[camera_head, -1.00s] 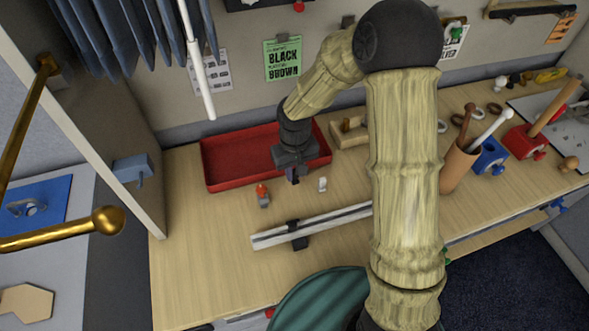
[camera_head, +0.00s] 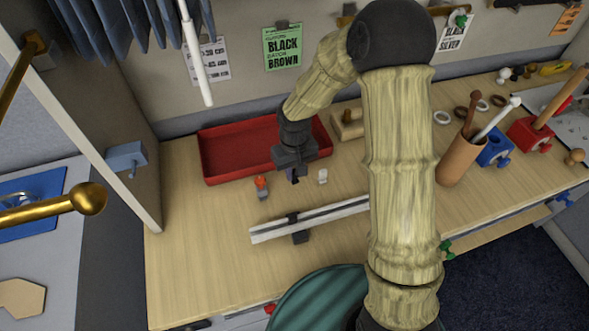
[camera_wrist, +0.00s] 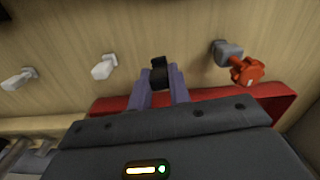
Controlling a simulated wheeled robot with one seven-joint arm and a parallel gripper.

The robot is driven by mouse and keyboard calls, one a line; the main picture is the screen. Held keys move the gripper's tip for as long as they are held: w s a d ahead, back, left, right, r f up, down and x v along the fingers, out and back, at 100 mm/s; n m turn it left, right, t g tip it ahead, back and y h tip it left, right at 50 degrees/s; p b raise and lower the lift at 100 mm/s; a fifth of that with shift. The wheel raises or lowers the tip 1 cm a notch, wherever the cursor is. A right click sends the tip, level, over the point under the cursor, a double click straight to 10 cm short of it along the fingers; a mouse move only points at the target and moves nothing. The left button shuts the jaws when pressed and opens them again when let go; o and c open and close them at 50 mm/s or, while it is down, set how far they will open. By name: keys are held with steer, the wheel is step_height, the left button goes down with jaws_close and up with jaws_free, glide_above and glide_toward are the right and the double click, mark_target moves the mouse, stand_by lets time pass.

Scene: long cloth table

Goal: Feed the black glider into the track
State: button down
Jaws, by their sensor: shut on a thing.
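My gripper (camera_head: 294,178) is over the table, between the red tray and the track. In the wrist view its fingers (camera_wrist: 159,88) are shut on the black glider (camera_wrist: 158,70), a small black piece at the tips. The track (camera_head: 335,213) is a long pale rail running diagonally, with a black bracket (camera_head: 300,236) near its left end. My arm hides its right part. The gripper is apart from it, on its far side. The track is not clearly visible in the wrist view.
An orange-and-grey glider (camera_head: 262,187) stands left of my gripper, a white one (camera_head: 323,176) to the right. The wrist view shows another white piece (camera_wrist: 18,79). The red tray (camera_head: 222,180) lies behind. A brown cup with sticks (camera_head: 457,163) stands right of my arm.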

mark_target(294, 180)
steer(key=shift+f+b, duration=1.3)
steer(key=shift+f, duration=0.6)
steer(key=c, duration=1.2)
jaws_free()
steer(key=shift+c, duration=0.2)
steer(key=shift+r+p, duration=0.4)
steer(key=shift+c, duration=0.4)
jaws_close()
